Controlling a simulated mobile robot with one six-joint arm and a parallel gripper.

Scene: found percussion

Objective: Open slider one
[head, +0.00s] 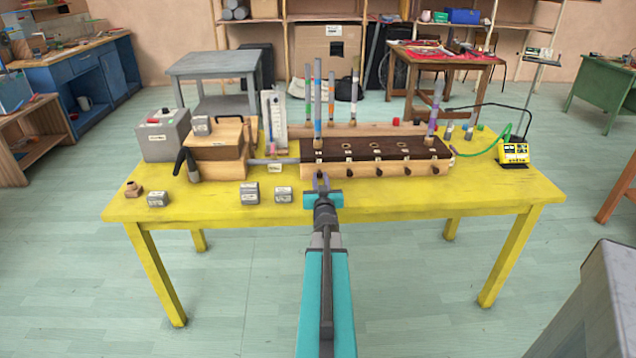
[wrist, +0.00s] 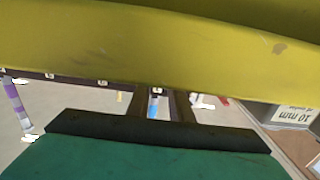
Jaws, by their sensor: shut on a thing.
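A long wooden box (head: 375,149) with a dark brown top stands on the yellow table (head: 420,201). Its front face has a row of small dark slider knobs, and pale tags sit along its top. My gripper (head: 320,180) reaches the front face at the leftmost knob, slider one, in the head view. Its fingers are shut on that knob and mostly hide it. The gripper's two fingers (wrist: 166,106) also show in the wrist view, with a small pale tag between them. How far the slider is out cannot be told.
A tall tube with blue bands (head: 317,100) stands above the box's left end, and a purple-banded one (head: 434,110) at its right. Small grey blocks (head: 250,193) lie left of my gripper. A yellow meter (head: 514,153) sits at right. The table's front right is clear.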

